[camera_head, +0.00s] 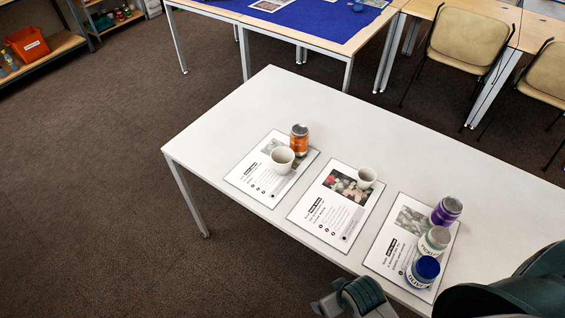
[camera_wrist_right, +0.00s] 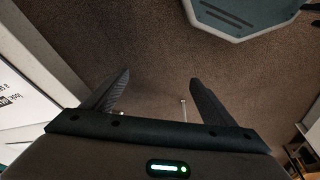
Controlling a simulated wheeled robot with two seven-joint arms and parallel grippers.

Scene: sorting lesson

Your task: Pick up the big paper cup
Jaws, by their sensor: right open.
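The big paper cup (camera_head: 282,161) is white and stands upright on the left sheet (camera_head: 245,176), in front of an orange can. A smaller white paper cup (camera_head: 366,178) stands on the middle sheet (camera_head: 310,213). My right gripper (camera_head: 338,302) is at the bottom of the head view, by the table's front edge and well apart from both cups. In the right wrist view its fingers (camera_wrist_right: 159,82) are spread with nothing between them, over the carpet. My left gripper is not in view.
The orange can (camera_head: 299,139) is close behind the big cup. A purple can (camera_head: 447,210), a pale jar (camera_head: 434,241) and a blue-lidded jar (camera_head: 424,270) stand on the right sheet (camera_head: 391,245). The white table (camera_head: 270,95) is bare at its back and left.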

